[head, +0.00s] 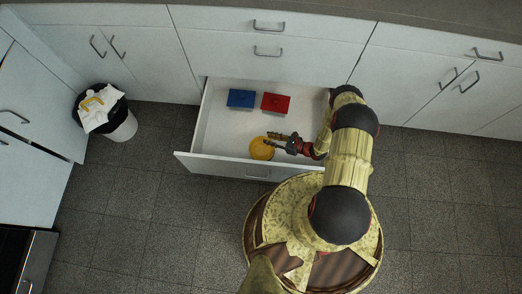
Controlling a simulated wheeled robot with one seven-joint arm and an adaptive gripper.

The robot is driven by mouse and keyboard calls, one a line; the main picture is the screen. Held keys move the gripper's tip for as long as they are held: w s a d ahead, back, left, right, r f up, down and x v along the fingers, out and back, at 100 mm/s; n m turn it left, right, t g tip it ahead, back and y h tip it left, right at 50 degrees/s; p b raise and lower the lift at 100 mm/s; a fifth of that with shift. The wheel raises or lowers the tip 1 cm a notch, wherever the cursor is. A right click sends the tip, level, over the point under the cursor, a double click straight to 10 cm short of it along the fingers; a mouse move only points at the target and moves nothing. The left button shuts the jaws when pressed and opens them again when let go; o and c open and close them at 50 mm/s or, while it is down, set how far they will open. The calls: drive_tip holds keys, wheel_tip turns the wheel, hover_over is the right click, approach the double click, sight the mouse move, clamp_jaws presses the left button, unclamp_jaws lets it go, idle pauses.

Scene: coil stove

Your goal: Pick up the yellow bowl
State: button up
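The yellow bowl (261,151) sits inside an open drawer (219,139), near its front wall. My gripper (268,138) reaches in from the right, over the bowl's far right edge. Its two fingers show apart, with a gap between them. The lower finger overlaps the bowl's rim in the picture, and the upper finger lies just beyond it. I cannot tell whether either finger touches the bowl.
A blue box (241,98) and a red box (275,103) lie at the back of the drawer. White cabinets (312,58) line the wall behind. A trash bin (122,126) stands at the left. The tiled floor (160,220) at the lower left is clear.

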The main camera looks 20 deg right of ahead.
drive_tip(key=shift+w+a+f, duration=0.1)
drive_tip(key=shift+w+a, duration=0.2)
drive_tip(key=shift+c, duration=0.6)
clamp_jaws()
